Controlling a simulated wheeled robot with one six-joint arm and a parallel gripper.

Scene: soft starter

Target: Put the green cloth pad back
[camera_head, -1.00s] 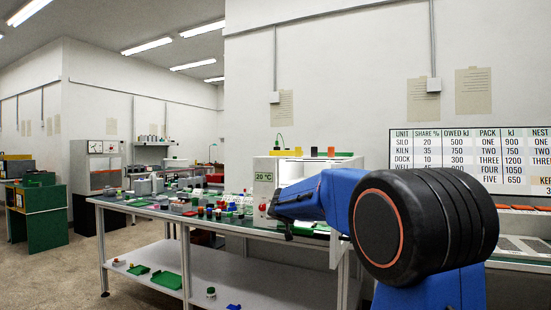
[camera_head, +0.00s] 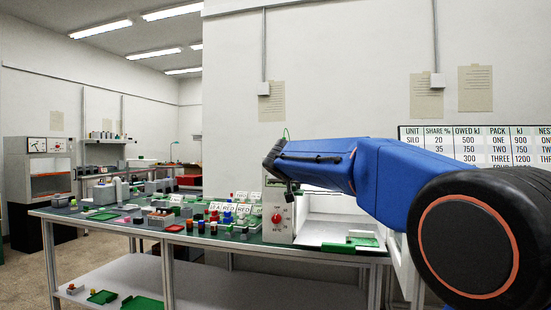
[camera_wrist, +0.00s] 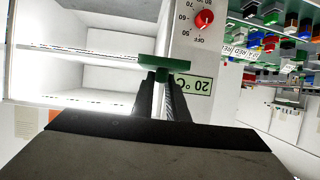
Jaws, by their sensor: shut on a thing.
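A green pad (camera_wrist: 167,62) is held between the two dark fingers of my gripper (camera_wrist: 163,76) in the wrist view. It looks flat and is seen nearly edge-on, in front of a white cabinet (camera_wrist: 175,40) with a red dial (camera_wrist: 204,19) and a 20 °C sign (camera_wrist: 196,84). The cabinet's open white interior (camera_wrist: 90,75) is left of the pad. In the head view my blue arm reaches left across the cabinet; the fingers and held pad cannot be made out there. The dial (camera_head: 277,218) shows below the arm's end.
A green piece (camera_head: 350,244) lies on a white surface right of the dial. The long bench (camera_head: 110,226) carries many small coloured blocks, labels and trays. Its lower shelf (camera_head: 200,279) holds green trays, with much bare room. A printed chart (camera_head: 475,150) hangs at right.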

